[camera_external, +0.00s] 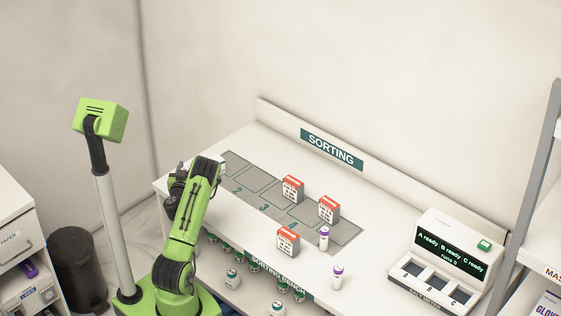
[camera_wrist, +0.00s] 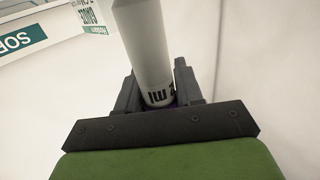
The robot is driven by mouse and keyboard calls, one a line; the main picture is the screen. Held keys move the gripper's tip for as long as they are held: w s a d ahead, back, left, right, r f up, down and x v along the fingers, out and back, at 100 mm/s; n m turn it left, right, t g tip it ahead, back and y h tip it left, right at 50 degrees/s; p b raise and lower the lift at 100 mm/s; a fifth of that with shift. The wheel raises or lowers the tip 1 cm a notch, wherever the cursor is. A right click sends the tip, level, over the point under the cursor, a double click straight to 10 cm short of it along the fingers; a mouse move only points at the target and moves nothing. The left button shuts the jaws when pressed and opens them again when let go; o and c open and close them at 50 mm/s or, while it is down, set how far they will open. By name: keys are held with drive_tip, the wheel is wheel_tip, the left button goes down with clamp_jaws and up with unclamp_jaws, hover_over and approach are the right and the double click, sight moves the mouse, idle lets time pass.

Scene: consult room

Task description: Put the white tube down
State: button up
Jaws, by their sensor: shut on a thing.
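The white tube (camera_wrist: 142,40) stands between the two dark jaws of my gripper (camera_wrist: 158,92) in the wrist view. The jaws are shut on it near its lower end, where black lettering shows. Its upper end runs out of the picture. In the external view, my gripper is mostly hidden behind my green arm, at the left end of the sorting bench (camera_external: 385,240). A small white piece shows just right of the arm there; I cannot tell if it is the tube. Whether the tube touches the bench cannot be seen.
A grey numbered mat (camera_external: 245,180) lies on the bench, with its left spaces bare. Red-and-white boxes (camera_external: 292,188) stand on and near the mat. Two purple-capped tubes (camera_external: 337,277) stand towards the front. A salt meter (camera_external: 440,265) stands at the right. A low wall backs the bench.

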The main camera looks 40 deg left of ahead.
wheel_tip(320, 180, up, 8)
drive_tip(key=p, duration=0.7)
drive_tip(key=w+d+m+t+h, duration=0.1)
drive_tip(key=w+d+m+h, duration=0.1)
drive_tip(key=d, duration=1)
drive_tip(key=w+d+m+t+h, duration=0.1)
drive_tip(key=w+d+m+h, duration=0.2)
drive_tip(key=d, duration=0.9)
drive_tip(key=w+d+m+t+h, duration=0.1)
drive_tip(key=w+d+h, duration=0.3)
drive_tip(key=d, duration=0.8)
drive_tip(key=shift+d+r+m+t+h+b, duration=0.2)
drive_tip(key=shift+r+m+t+h+b, duration=0.2)
drive_tip(key=shift+m+h, duration=0.5)
drive_tip(key=shift+w, duration=0.15)
